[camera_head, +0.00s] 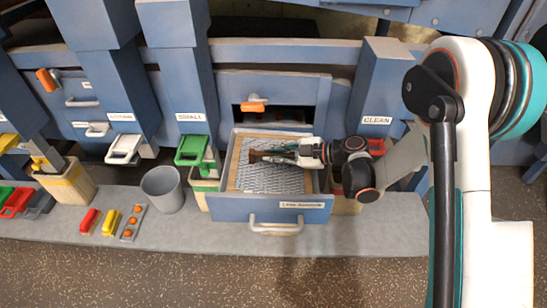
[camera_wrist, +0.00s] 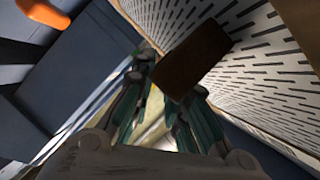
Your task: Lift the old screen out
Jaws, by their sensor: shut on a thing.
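The old screen (camera_head: 270,180) is a pale sheet with rows of dark slots and a wooden frame. It lies in the pulled-out blue drawer (camera_head: 235,208); its slotted face also shows in the wrist view (camera_wrist: 275,75). My gripper (camera_head: 285,153) reaches in from the right over the screen. Its fingers are shut on a dark brown block (camera_wrist: 195,60), which also shows in the head view (camera_head: 255,157). I cannot tell whether the block is joined to the screen or whether the screen is raised. My gripper hides part of the mesh.
The drawer has a pale front handle (camera_head: 275,229). An orange-handled slot (camera_head: 254,105) is behind the drawer. The floor in front is clear.

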